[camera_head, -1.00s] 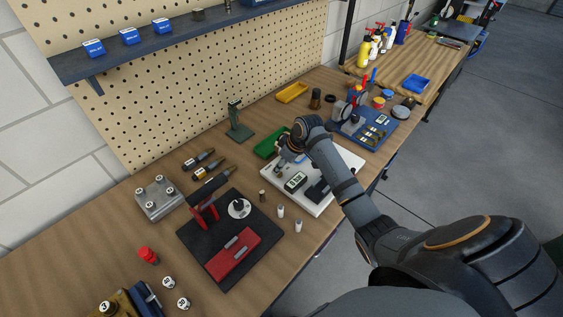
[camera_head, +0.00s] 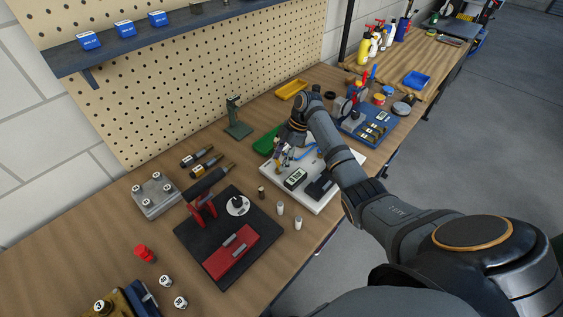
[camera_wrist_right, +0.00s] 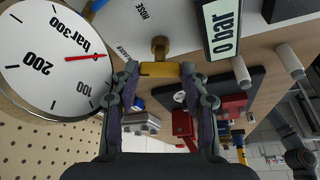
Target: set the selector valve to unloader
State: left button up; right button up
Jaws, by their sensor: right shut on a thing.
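The selector valve shows in the right wrist view as a brass stem (camera_wrist_right: 160,46) with a yellow handle (camera_wrist_right: 160,68). It rises from the white board (camera_head: 332,200), beside the printed word HOSE and a second label that is partly hidden. My right gripper (camera_wrist_right: 159,72) is shut on the yellow handle, one finger at each end. In the head view my right gripper (camera_head: 282,151) is over the back left part of the white board, and the valve is too small to make out there. Which label the handle points at cannot be told. My left gripper is out of view.
A round gauge (camera_wrist_right: 52,58) with a red needle stands close to the gripper. A digital display (camera_head: 295,178) reads 0 bar in the wrist view. A green tray (camera_head: 266,142) lies behind the board. A black base with a red block (camera_head: 228,254) stands to the left.

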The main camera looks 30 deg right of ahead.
jog(key=n+g+b, duration=0.1)
jog(key=n, duration=0.1)
jog(key=shift+w+n+b, duration=0.1)
jog(key=shift+n+b, duration=0.2)
jog(key=shift+d+n+b, duration=0.2)
jog(key=shift+n+b, duration=0.1)
jog(key=shift+n, duration=0.3)
jog(key=shift+a+g, duration=0.2)
jog(key=shift+g, duration=0.1)
jog(key=shift+a+f, duration=0.1)
jog(key=shift+f, duration=0.05)
dwell(0.4)
jog(key=o, duration=1.1)
jog(key=shift+s, duration=0.25)
jog(key=shift+o, duration=0.2)
jog(key=shift+w+r, duration=0.15)
jog(key=shift+r, duration=0.05)
